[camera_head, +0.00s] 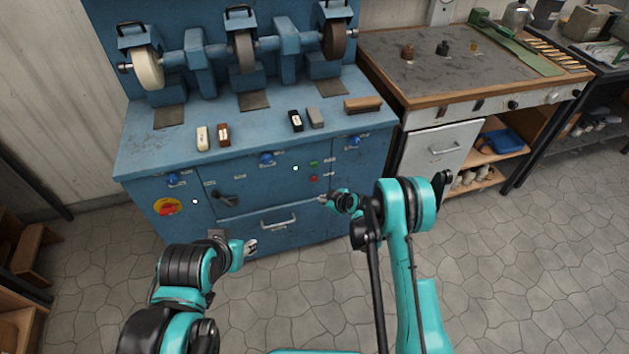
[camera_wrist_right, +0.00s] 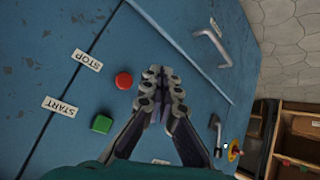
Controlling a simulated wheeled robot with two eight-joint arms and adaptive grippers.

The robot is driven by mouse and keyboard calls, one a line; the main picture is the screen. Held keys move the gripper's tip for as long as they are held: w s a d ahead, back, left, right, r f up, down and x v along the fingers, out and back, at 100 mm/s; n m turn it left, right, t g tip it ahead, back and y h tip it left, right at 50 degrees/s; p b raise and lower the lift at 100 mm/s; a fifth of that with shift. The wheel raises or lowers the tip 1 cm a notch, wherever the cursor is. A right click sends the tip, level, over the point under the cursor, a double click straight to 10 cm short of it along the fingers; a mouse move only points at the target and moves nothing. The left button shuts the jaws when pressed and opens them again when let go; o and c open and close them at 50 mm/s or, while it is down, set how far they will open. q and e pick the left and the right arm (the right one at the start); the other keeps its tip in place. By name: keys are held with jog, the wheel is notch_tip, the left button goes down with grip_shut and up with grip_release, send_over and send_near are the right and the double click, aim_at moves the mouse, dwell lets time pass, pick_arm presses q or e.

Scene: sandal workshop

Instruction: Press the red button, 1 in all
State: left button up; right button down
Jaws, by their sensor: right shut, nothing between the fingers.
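The round red button (camera_head: 313,179) is on the blue front of the grinding machine, below a green button (camera_head: 313,163). In the right wrist view the red button (camera_wrist_right: 124,80) lies beside a label reading STOP, and the square green button (camera_wrist_right: 101,124) beside one reading START. My right gripper (camera_head: 323,200) is shut and empty, just below the red button in the head view. In the right wrist view its fingertips (camera_wrist_right: 162,78) are to the right of the red button, apart from it in the picture. My left gripper (camera_head: 251,248) hangs low before the machine; its fingers are too small to read.
The machine (camera_head: 180,140) has blue knobs, a lever (camera_head: 228,199), a drawer handle (camera_head: 278,222) and a red-and-yellow switch (camera_head: 167,207). Small blocks lie on its top. A workbench (camera_head: 430,75) stands at the right. The stone floor (camera_head: 510,250) in front is clear.

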jog(key=w+a, duration=0.2)
jog(key=w, duration=0.4)
jog(key=shift+w, duration=0.15)
dwell(1.3)
jog(key=shift+w+a, duration=0.1)
jog(key=shift+w, duration=0.25)
jog(key=shift+w+a, duration=0.15)
jog(key=shift+w, duration=0.3)
dwell(0.6)
jog(key=shift+s, duration=0.1)
jog(key=shift+s+d, duration=0.25)
jog(key=shift+s, duration=0.5)
jog(key=shift+s+d, duration=0.25)
jog(key=shift+s, duration=0.55)
jog(key=shift+s+d, duration=0.3)
jog(key=shift+s, duration=0.5)
jog(key=shift+s+d, duration=0.25)
jog(key=shift+s, duration=0.55)
